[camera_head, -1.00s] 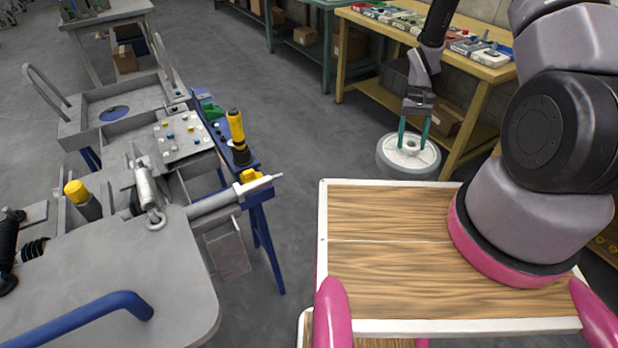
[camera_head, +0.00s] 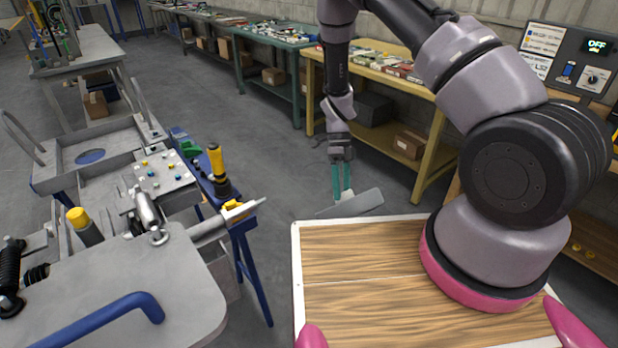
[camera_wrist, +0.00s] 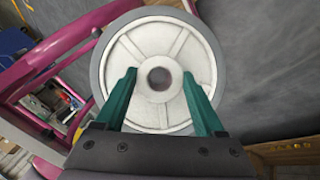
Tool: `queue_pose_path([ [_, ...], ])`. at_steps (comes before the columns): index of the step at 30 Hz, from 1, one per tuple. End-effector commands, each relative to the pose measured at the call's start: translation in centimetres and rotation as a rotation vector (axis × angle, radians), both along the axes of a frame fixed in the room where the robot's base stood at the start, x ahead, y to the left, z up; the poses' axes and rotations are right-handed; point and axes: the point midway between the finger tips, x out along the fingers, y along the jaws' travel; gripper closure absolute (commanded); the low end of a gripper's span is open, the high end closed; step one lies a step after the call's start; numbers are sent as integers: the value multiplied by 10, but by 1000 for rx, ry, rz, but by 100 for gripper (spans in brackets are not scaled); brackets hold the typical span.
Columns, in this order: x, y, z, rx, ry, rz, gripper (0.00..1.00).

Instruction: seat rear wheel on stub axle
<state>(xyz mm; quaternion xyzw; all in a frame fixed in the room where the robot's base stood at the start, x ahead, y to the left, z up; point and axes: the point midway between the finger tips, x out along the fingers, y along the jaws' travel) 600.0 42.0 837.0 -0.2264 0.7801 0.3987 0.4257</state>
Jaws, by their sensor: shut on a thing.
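The rear wheel, with a grey tyre and a white spoked hub, is held in the air by my gripper (camera_head: 342,182). In the head view the wheel (camera_head: 350,205) shows nearly edge-on, beyond the wooden deck. In the wrist view the wheel (camera_wrist: 118,52) faces the camera, its centre bore between the two green fingers (camera_wrist: 157,92), which are shut on the hub. The stub axle (camera_head: 232,218) sticks out to the right from the grey chassis, its pointed pale end bare. The wheel is apart from it, to its right.
The grey chassis (camera_head: 110,285) with a blue bar fills the lower left. A blue stand (camera_head: 250,265) and a yellow-and-black tool (camera_head: 217,170) are beside the axle. My wooden deck is at the front right. A yellow bench (camera_head: 375,70) stands behind the wheel. Open floor lies between.

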Motion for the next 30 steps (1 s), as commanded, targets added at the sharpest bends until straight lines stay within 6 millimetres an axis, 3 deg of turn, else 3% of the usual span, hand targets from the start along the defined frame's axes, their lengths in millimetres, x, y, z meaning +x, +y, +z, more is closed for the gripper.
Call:
queue_pose_path([
  [6,-2,28,9,-48,250,-529,100],
  [15,0,67,26,49,560,-1082,100],
  [21,6,87,35,148,694,-1307,100],
  [30,5,102,39,195,737,-1382,100],
])
